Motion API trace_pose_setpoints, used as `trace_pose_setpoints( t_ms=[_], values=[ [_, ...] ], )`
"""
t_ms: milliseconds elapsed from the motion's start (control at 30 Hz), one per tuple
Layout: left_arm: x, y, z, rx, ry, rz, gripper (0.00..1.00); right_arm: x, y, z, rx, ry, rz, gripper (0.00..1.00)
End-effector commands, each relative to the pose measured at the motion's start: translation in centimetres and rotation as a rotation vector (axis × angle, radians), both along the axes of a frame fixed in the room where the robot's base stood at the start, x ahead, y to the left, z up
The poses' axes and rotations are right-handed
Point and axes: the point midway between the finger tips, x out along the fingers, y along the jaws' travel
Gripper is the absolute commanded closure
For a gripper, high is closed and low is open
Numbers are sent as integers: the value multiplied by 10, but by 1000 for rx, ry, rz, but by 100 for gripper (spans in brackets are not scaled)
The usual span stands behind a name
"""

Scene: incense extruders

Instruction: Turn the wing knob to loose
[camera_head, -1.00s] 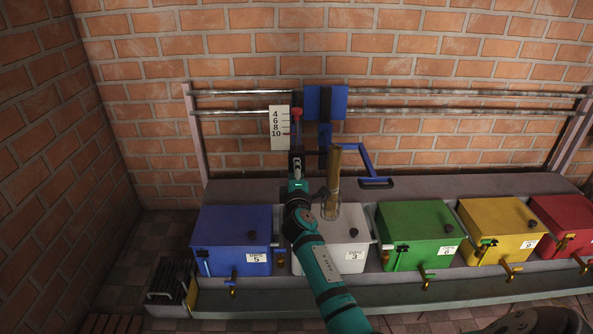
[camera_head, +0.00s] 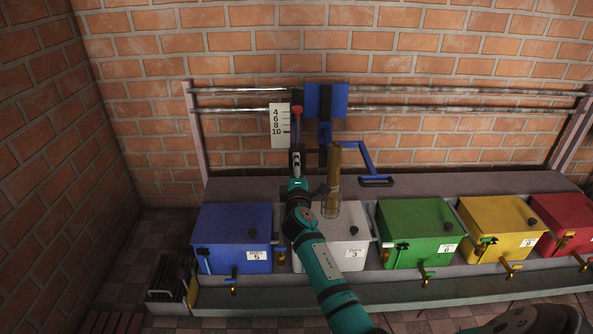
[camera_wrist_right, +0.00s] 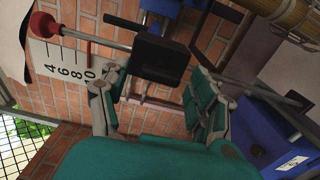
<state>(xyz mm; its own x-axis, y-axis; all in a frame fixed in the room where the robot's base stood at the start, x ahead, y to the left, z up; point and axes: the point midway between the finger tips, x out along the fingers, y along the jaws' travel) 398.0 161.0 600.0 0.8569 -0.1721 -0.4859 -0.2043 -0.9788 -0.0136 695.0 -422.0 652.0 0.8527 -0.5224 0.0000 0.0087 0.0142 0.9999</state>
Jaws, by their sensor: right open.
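A dark, flat-sided block (camera_wrist_right: 163,52) sits between my right fingertips in the wrist view. It may be the wing knob, but I cannot tell for sure. My right gripper (camera_wrist_right: 155,76) is open, with one finger on each side of it; contact is unclear. A rod runs left from the block to a red piece (camera_wrist_right: 45,24) beside the white scale (camera_wrist_right: 65,70). In the head view my right gripper (camera_head: 296,152) is just below the red piece (camera_head: 297,108) and the scale (camera_head: 279,122), hiding the knob area. My left gripper is out of view.
A bamboo tube (camera_head: 334,170) and a blue lever handle (camera_head: 366,160) stand close to the right of my gripper. Blue (camera_head: 220,225), white (camera_head: 335,255), green (camera_head: 408,220), yellow and red boxes line the bench. Metal rails (camera_head: 440,94) cross the brick wall.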

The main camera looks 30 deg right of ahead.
Motion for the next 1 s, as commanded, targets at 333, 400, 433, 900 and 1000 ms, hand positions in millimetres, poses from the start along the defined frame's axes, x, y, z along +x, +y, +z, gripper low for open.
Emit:
trace_pose_setpoints(
  t_ms=[333,400,433,900,1000],
  values=[
    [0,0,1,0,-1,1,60,-22,14,-1,1,0,1,37],
    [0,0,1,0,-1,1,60,-35,22,-2,1,0,2,37],
    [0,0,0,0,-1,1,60,-41,25,-2,1,2,2,37],
    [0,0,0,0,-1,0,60,-101,62,-1,1,0,0,37],
    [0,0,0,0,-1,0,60,-103,63,0,1,-1,0,37]
  ],
)
